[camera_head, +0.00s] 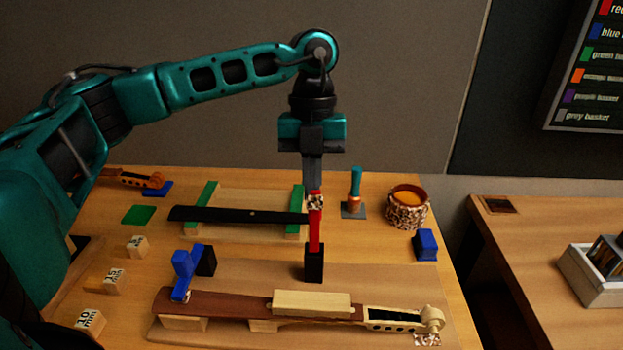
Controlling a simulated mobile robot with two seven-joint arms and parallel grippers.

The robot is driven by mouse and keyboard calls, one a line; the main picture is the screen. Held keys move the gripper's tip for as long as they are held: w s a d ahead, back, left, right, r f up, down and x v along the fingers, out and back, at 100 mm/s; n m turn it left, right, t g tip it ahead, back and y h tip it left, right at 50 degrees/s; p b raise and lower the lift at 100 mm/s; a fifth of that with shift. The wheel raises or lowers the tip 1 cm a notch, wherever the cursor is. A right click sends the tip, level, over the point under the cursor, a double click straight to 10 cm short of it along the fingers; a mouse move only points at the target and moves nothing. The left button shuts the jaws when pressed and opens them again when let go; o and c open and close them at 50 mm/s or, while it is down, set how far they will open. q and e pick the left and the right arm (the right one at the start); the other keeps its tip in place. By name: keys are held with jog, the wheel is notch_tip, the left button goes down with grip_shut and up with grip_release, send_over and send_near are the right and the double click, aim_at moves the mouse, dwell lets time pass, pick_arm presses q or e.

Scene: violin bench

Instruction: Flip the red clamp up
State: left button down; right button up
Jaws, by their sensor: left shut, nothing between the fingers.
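The red clamp (315,228) stands upright on a black block (314,263) behind the violin neck. A small black-and-white patterned pad shows at its top. My left gripper (312,185) points straight down, shut and empty, with its fingers right at or just behind the top of the clamp; I cannot tell whether they touch. A violin neck (240,304) lies on wooden supports at the front, with a pale block (311,303) on top. My right gripper is not in view.
A blue clamp (183,272) is at the neck's left end. A black fingerboard (240,215) rests on a green-ended cradle behind. A teal-handled tool (355,185), a patterned pot (407,208) and a blue block (425,245) stand right. Several marked wooden cubes (113,281) sit left.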

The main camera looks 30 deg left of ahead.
pick_arm(q)
jog(key=shift+s+d+f, duration=0.3)
jog(key=shift+s+d, duration=0.2)
jog(key=shift+s, duration=0.2)
jog(key=shift+r+p, duration=0.4)
jog(key=shift+p, duration=0.1)
jog(key=p+v, duration=0.3)
jog(key=v, duration=0.1)
jog(key=shift+w+a+r, duration=0.1)
jog(key=shift+w+r, duration=0.1)
jog(key=shift+r, duration=0.1)
jog(key=v, duration=0.9)
jog(key=shift+r, duration=0.35)
